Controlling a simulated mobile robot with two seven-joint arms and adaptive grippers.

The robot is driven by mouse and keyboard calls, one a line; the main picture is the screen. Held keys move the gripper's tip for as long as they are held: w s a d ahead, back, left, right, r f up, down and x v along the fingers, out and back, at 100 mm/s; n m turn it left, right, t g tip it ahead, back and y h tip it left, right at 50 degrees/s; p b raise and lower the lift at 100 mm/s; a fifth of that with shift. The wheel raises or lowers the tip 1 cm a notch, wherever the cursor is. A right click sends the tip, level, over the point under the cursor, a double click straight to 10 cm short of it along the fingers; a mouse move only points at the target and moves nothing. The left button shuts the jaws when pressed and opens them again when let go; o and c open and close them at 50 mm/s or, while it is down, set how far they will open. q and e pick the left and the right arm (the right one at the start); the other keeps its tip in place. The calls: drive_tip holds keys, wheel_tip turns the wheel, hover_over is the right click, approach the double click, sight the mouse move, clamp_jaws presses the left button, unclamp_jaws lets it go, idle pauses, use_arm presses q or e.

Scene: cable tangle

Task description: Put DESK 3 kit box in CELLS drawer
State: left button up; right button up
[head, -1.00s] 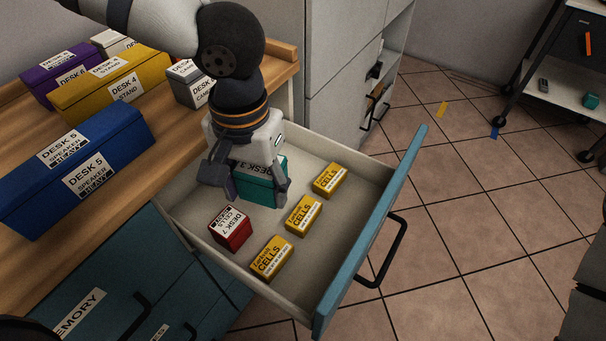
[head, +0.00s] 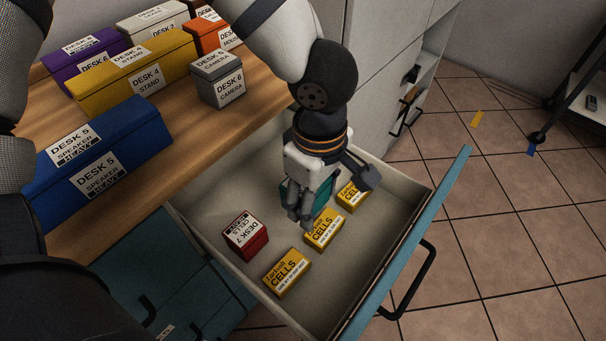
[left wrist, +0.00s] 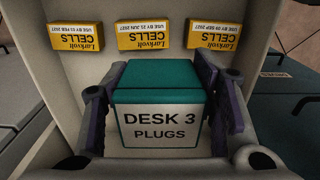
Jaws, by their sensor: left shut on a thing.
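The DESK 3 kit box, teal with a white "DESK 3 PLUGS" label, is between the fingers of my left gripper in the left wrist view (left wrist: 160,112). In the head view the box is mostly hidden by my left gripper (head: 330,192), which is shut on it inside the open drawer (head: 345,300). Yellow CELLS packs (head: 287,273) (head: 324,230) (head: 352,195) lie in a row along the drawer's front side, beyond the box in the left wrist view. I cannot tell whether the box touches the drawer floor. My right gripper is not in view.
A red DESK 7 CELLS box (head: 245,236) sits in the drawer left of my gripper. The wooden desk (head: 175,165) holds blue DESK 5 (head: 75,135), yellow DESK 4 (head: 160,60) and grey DESK 6 (head: 217,80) boxes. The drawer's back left floor is bare.

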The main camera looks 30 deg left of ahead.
use_arm(q)
drive_tip(key=w+a+f, duration=0.2)
drive_tip(key=w+f, duration=0.1)
drive_tip(key=w+a+f+b, duration=0.1)
drive_tip(key=w+f, duration=0.1)
drive_tip(key=w, duration=0.1)
drive_tip(key=w+a+f+b, duration=0.1)
drive_tip(key=w+a+f, duration=0.1)
drive_tip(key=w+f, duration=0.1)
drive_tip(key=shift+w+a+f, duration=0.35)
drive_tip(key=shift+w, duration=0.2)
drive_tip(key=shift+w+a+f, duration=0.1)
drive_tip(key=shift+w+f, duration=0.1)
drive_tip(key=shift+f, duration=0.05)
drive_tip(key=shift+w+a+f+b, duration=0.15)
drive_tip(key=shift+f+b, duration=0.4)
drive_tip(key=shift+f, duration=1.2)
drive_tip(key=o, duration=1.4)
drive_tip(key=shift+c, duration=0.2)
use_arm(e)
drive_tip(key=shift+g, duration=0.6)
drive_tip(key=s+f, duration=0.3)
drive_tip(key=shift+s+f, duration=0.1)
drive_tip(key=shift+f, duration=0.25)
